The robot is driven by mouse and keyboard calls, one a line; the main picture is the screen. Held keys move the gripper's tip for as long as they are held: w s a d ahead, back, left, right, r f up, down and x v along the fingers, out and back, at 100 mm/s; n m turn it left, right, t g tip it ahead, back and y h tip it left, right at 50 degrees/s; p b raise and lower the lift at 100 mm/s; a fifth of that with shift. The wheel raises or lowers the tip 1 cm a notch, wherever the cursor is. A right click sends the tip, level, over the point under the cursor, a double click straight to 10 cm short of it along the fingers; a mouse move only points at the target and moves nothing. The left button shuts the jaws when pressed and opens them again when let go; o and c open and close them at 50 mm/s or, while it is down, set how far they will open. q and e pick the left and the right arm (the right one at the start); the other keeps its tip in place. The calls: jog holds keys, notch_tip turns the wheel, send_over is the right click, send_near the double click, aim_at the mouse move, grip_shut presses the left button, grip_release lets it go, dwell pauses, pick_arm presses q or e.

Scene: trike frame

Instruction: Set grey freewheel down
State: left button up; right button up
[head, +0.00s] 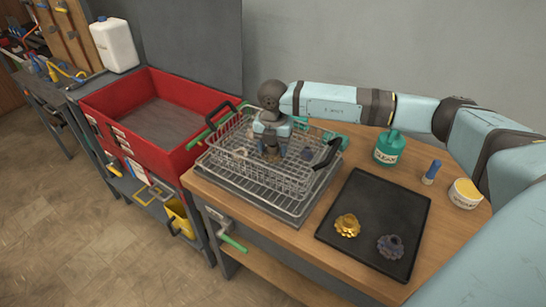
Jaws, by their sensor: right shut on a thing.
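My right gripper (271,154) reaches down into the wire basket (222,160) on the wooden bench. It is shut on a part low in the basket, taken to be the grey freewheel; the wires and the fingers hide most of it. A small dark purplish-grey part (307,153) lies in the basket to the right of the gripper, apart from it. A gold toothed part (347,226) and a dark grey toothed part (391,246) lie on the black tray (378,200). My left gripper is not in view.
A teal bottle (389,148), a blue-capped tube (431,172) and a white tub with a yellow lid (465,193) stand behind the tray. An empty-looking red bin (160,110) is to the left. The basket has raised dark handles. The tray's upper half is clear.

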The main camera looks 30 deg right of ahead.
aim_at(273, 159)
notch_tip(273, 159, down, 4)
jog(key=shift+f, duration=0.25)
jog(key=shift+f, duration=0.2)
jog(key=o, duration=1.1)
jog(key=shift+r, duration=0.1)
